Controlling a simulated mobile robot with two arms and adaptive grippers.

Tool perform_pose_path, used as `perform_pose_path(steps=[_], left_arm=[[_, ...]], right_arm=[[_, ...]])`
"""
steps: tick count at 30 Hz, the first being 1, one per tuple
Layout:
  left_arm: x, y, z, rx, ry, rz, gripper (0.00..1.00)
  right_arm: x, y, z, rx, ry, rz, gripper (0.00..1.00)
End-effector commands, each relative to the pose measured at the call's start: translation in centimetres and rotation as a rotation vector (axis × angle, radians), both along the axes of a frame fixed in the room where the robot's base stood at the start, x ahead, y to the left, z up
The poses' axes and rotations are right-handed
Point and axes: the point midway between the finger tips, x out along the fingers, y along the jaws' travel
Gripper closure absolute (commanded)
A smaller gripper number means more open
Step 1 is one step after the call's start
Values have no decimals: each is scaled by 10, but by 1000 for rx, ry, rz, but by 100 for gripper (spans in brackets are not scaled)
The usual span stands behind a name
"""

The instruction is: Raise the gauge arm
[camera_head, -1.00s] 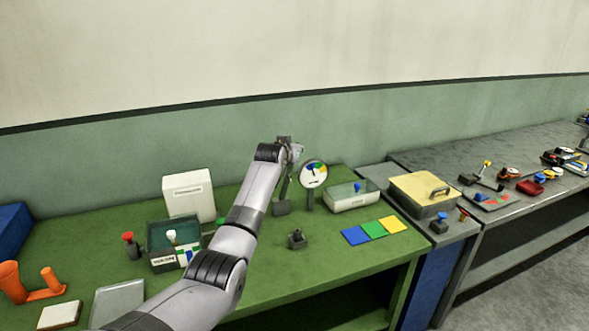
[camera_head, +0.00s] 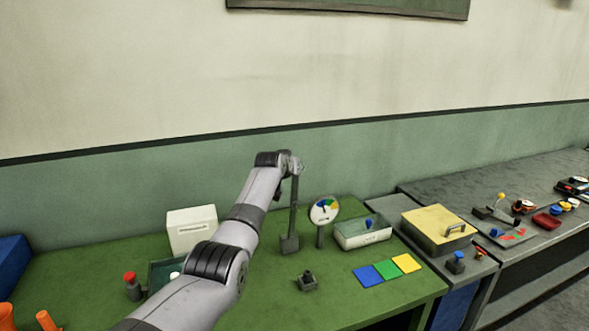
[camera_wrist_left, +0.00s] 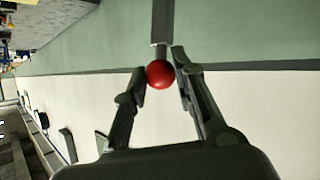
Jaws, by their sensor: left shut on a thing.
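The gauge arm (camera_head: 293,210) is a dark grey bar that stands about upright from a small block base on the green bench. In the left wrist view its bar (camera_wrist_left: 160,22) ends in a red ball knob (camera_wrist_left: 160,74). My left gripper (camera_head: 298,165) is at the top of the bar. In the left wrist view the fingers of my left gripper (camera_wrist_left: 160,68) are shut on the red knob, one on each side. A round white gauge dial (camera_head: 324,210) with coloured segments stands just right of the bar. The knob is hidden in the head view. My right gripper is not in view.
A white box (camera_head: 192,229) stands behind my left arm. A clear-sided tray (camera_head: 362,232) and a yellow-lidded box (camera_head: 437,224) stand to the right. Blue, green and yellow tiles (camera_head: 387,269) and a small dark block (camera_head: 307,281) lie in front. A wall rises behind.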

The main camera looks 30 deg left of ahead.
Motion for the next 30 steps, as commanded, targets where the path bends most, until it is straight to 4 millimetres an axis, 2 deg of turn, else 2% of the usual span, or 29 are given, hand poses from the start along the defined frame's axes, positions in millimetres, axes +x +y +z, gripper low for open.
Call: perform_pose_path(steps=[1,2,11,23,30], left_arm=[[1,-3,2,-3,-3,-3,100],[1,-3,2,-3,-3,-3,74],[1,-2,1,-2,-1,-2,54],[-2,-1,0,-1,0,-2,54],[-16,-4,8,0,-1,-2,54]], right_arm=[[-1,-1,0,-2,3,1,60],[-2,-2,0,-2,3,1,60],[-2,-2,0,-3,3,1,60],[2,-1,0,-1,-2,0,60],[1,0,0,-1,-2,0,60]])
